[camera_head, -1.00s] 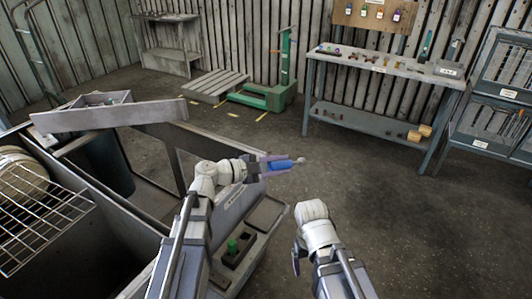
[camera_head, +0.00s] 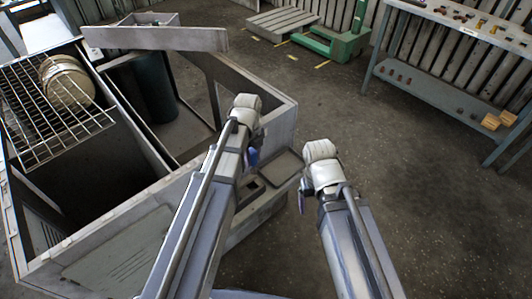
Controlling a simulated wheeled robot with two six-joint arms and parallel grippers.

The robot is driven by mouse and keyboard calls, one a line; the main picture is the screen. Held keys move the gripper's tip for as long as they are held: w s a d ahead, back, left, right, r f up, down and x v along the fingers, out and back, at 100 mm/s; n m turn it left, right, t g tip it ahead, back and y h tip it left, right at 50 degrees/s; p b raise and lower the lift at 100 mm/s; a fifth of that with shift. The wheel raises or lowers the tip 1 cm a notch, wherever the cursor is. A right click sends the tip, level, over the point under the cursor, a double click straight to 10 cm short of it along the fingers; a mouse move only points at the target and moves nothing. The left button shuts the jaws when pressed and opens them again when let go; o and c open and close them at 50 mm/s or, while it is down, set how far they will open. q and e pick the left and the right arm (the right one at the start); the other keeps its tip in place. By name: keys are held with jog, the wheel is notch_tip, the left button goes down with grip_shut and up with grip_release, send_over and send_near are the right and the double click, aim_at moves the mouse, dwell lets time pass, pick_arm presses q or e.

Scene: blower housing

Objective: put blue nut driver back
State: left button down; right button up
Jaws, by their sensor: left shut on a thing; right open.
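My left gripper (camera_head: 251,158) is mostly hidden behind my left arm's wrist and forearm; only a small blue-purple patch shows beside the arm. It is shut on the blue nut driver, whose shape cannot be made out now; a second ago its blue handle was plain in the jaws. The gripper is over the near right ledge of the blower housing (camera_head: 133,258), close to a dark recess in it. My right gripper (camera_head: 302,196) is open and seems empty, to the right of the ledge, mostly hidden by its own wrist.
A grey rectangular pad (camera_head: 284,166) lies on the ledge. The floor between is clear.

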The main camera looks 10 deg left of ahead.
aim_at(252, 170)
pick_arm(q)
jog(key=shift+a, duration=0.35)
jog(key=shift+f, duration=0.1)
jog(key=shift+f, duration=0.1)
notch_tip(252, 170, down, 8)
jog(key=b, duration=0.8)
jog(key=shift+f+b, duration=0.2)
jog(key=shift+b, duration=0.15)
jog(key=shift+f+b, duration=0.9)
jog(key=shift+f, duration=0.05)
jog(key=shift+f+b, duration=0.6)
jog(key=shift+b, duration=0.05)
jog(key=shift+s+f+b, duration=0.1)
jog(key=shift+f+b, duration=0.4)
jog(key=shift+b, duration=0.1)
